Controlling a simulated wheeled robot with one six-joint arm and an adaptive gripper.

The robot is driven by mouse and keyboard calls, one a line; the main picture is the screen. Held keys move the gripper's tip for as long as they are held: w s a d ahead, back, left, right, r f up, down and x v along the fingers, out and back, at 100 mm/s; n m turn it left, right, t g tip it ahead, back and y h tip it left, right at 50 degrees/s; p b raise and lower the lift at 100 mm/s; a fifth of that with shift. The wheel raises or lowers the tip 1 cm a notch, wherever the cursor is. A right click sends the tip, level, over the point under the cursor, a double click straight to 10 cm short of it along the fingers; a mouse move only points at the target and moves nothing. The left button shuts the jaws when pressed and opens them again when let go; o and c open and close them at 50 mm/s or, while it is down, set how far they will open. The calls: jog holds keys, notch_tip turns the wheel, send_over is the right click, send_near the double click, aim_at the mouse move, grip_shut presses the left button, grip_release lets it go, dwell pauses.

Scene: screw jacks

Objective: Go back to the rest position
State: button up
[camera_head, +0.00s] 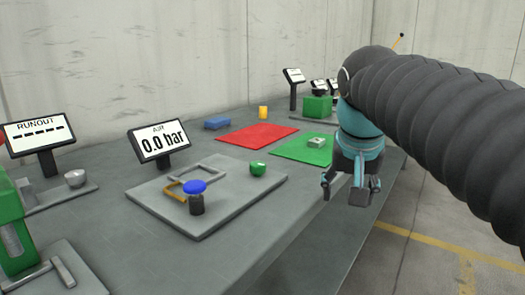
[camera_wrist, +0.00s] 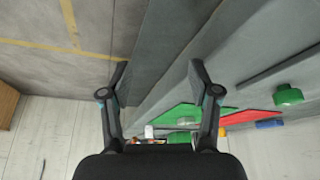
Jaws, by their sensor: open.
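My gripper (camera_head: 350,190) hangs at the right edge of the grey table, fingers pointing down, in the head view. Its two fingers stand apart with nothing between them. In the wrist view my gripper (camera_wrist: 157,80) is also open and empty, and the table's edge and the floor show beyond the fingers. The gripper appears clear of the objects on the table.
A grey plate (camera_head: 155,205) bears a blue-topped knob (camera_head: 195,187) and a green knob (camera_head: 258,168). A red mat (camera_head: 257,135) and a green mat (camera_head: 290,150) lie behind. A display (camera_head: 158,142) reads 0.0 bar. Open floor lies at the right.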

jog(key=s+f+n, duration=0.1)
jog(key=s+f, duration=0.5)
jog(key=f, duration=0.3)
jog(key=s+f+n+t+y, duration=0.1)
jog(key=s+f, duration=0.6)
jog(key=f, duration=0.2)
jog(key=shift+s+d+n, duration=0.2)
jog(key=shift+n, duration=0.1)
jog(key=shift+f, duration=0.1)
